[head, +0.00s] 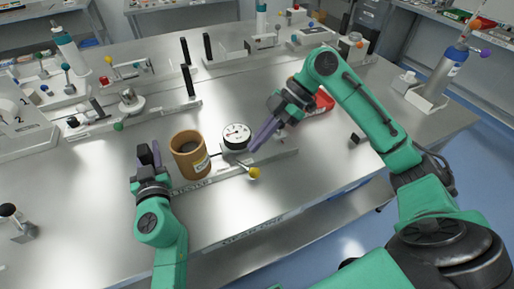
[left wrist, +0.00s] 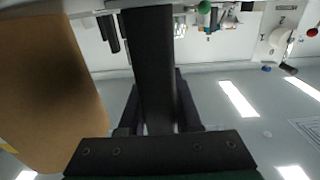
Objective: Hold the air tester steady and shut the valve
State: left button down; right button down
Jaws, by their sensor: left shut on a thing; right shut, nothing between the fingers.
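The air tester is a long grey base (head: 195,186) with a tan cylinder (head: 190,157), a round white gauge (head: 237,133) and a lever with a yellow ball (head: 253,173), apparently the valve handle, at its front. My left gripper (head: 148,153) is at the left end, beside the tan cylinder, shut on a dark upright post (left wrist: 153,70). The tan cylinder also fills the left of the left wrist view (left wrist: 50,90). My right gripper (head: 256,145) is shut and empty, just right of the gauge and above the yellow ball. Its fingers partly hide the base behind them.
A red tray (head: 318,103) lies behind my right gripper. Other fixtures stand along the back, including one with a black post (head: 189,81). A small black block (head: 356,138) and a bottle on a stand (head: 446,72) are at right. The front table strip is clear.

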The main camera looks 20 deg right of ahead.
pick_arm(q)
jog(key=shift+f, duration=0.2)
dwell(0.6)
jog(key=c, duration=0.7)
grip_release()
jog(key=shift+o, duration=0.9)
jog(key=shift+w, duration=0.3)
pick_arm(e)
jog(key=shift+w+f, duration=0.1)
jog(key=shift+w, duration=0.2)
pick_arm(q)
jog(key=shift+r, duration=0.1)
jog(key=s, duration=1.2)
pick_arm(e)
jog(key=shift+s, duration=0.1)
pick_arm(q)
jog(key=shift+a, duration=0.1)
